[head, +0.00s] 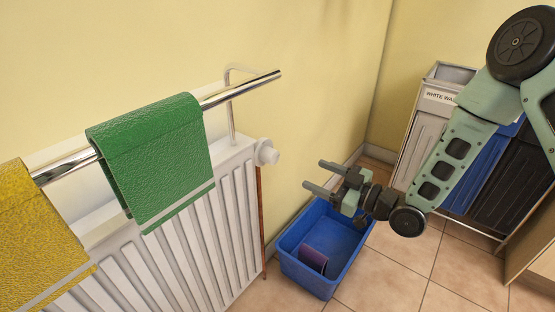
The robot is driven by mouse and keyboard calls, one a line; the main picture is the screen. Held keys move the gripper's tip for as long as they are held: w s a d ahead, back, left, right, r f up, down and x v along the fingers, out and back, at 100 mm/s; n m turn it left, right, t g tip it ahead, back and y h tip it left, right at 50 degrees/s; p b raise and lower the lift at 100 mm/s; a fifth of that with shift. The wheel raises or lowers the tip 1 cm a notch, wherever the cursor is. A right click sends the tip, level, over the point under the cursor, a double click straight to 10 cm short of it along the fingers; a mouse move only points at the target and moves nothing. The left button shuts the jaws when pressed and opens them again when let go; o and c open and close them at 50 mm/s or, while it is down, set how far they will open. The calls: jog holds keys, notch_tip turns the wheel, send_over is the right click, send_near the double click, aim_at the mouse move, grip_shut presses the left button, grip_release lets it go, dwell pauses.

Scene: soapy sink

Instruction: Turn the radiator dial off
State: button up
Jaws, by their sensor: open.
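The radiator dial (266,152) is a small white knob at the right top end of the white radiator (231,236). Its markings are too small to read. My gripper (313,174) comes in from the right, to the right of the dial and apart from it. Its two fingers are spread, point left toward the dial and hold nothing. In the picture it shows above the far part of the blue tub.
A chrome rail (240,91) above the radiator holds a green towel (155,155) and a yellow towel (38,235). A blue tub (310,280) with a purple item (313,259) stands on the tiled floor.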

aim_at(275, 158)
jog(key=b+x, duration=0.1)
jog(key=x, duration=1.2)
jog(key=shift+w+a, duration=0.2)
jog(key=shift+a, duration=0.15)
jog(key=c, duration=1)
